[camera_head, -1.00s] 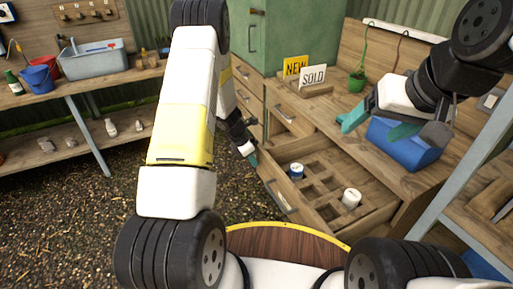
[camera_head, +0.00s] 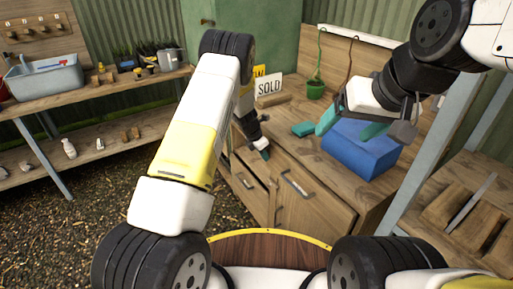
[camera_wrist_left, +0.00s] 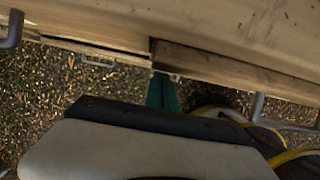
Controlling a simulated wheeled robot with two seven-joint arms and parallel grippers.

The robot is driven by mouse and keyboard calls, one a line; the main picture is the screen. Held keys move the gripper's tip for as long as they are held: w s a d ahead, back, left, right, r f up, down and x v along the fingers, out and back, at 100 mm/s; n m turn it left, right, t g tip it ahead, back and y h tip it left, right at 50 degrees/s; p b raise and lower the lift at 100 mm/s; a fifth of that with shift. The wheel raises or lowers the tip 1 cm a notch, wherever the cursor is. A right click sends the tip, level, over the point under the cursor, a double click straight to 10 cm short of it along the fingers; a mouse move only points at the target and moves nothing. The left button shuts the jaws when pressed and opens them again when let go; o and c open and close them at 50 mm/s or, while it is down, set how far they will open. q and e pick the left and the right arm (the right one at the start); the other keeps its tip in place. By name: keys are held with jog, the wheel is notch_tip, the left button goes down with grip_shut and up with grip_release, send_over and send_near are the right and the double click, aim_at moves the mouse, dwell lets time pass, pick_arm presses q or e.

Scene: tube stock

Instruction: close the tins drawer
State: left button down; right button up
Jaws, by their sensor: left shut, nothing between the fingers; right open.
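The wooden tins drawer (camera_head: 310,200) shows as a front panel with a grey bar handle (camera_head: 297,185) under the bench top. Its inside and the tins are out of sight, and it looks pushed in; I cannot tell whether it is fully flush. My left gripper (camera_head: 264,154) is shut and empty, at the upper left edge of this front. In the left wrist view its teal fingers (camera_wrist_left: 163,92) are together, close against the wooden front (camera_wrist_left: 220,68). My right gripper (camera_head: 350,125) is open and empty above the bench, by the blue box.
The blue box (camera_head: 360,150) and a small teal block (camera_head: 303,129) are on the bench top. Another drawer (camera_head: 247,182) lies left of the tins drawer. A metal-posted shelf (camera_head: 410,190) stands at the right.

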aim_at(270, 153)
pick_arm(q)
jog(key=shift+w+d, duration=0.45)
jog(key=shift+d, duration=0.2)
jog(key=shift+w+d, duration=0.45)
jog(key=shift+d, duration=0.15)
jog(key=shift+w+d+r, duration=0.1)
jog(key=shift+w+d, duration=0.1)
jog(key=shift+d, duration=0.15)
